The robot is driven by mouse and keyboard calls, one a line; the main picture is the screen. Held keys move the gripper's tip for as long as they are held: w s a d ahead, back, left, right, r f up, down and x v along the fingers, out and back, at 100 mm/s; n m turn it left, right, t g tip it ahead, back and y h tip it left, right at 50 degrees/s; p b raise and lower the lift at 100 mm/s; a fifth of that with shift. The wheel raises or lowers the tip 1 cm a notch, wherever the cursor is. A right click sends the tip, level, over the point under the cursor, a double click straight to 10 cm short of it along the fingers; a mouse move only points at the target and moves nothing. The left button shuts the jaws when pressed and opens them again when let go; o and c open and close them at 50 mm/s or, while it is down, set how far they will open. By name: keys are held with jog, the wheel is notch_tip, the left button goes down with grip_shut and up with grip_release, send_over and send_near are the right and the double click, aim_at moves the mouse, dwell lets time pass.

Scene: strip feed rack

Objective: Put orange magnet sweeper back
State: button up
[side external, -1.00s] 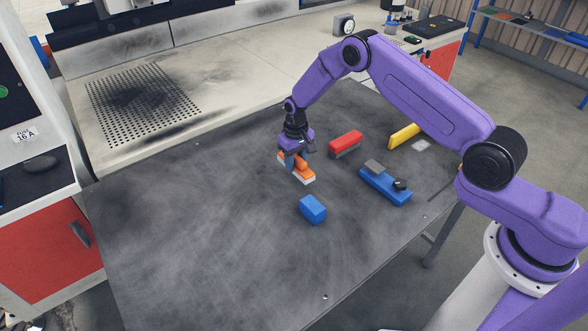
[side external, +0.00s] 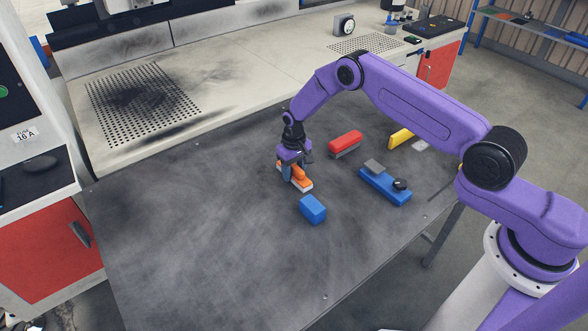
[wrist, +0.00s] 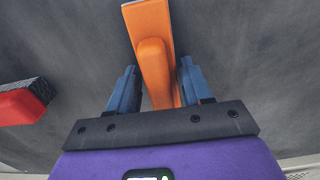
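The orange magnet sweeper (side external: 301,181) has a long orange top over a pale base. It is low over or on the dark table, behind the blue block; I cannot tell whether its base touches the table. My gripper (side external: 295,174) points down over it, with its blue fingers on either side of the raised handle. In the wrist view, the sweeper's flat plate (wrist: 147,18) runs up to the top edge.
A blue block (side external: 313,209) lies just in front. A red-topped brush (side external: 345,141), a blue tool (side external: 384,186) and a yellow piece (side external: 400,139) lie to the right. The red one also shows in the wrist view (wrist: 22,104). The table's left and front are clear.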

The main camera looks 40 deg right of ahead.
aim_at(294, 165)
jog(key=shift+o, duration=0.5)
notch_tip(294, 165, up, 12)
jog(key=shift+r, duration=0.2)
jog(key=shift+r, duration=0.1)
jog(key=s+a+r+n, duration=0.3)
jog(key=s+a+r, duration=0.1)
jog(key=s+r, duration=0.35)
jog(key=s+a+r+n, duration=0.3)
jog(key=s+a+r, duration=0.1)
jog(key=s+r, duration=0.4)
jog(key=s+d+r+n, duration=0.1)
jog(key=s+d+n, duration=0.1)
jog(key=s, duration=0.7)
jog(key=s+d+r+n, duration=0.1)
jog(key=s+d, duration=0.3)
jog(key=s, duration=0.5)
jog(key=s+d+r+n, duration=0.1)
jog(key=s+d+n, duration=0.2)
jog(key=s, duration=0.7)
jog(key=shift+d+r+n, duration=0.3)
jog(key=shift+d+r, duration=0.05)
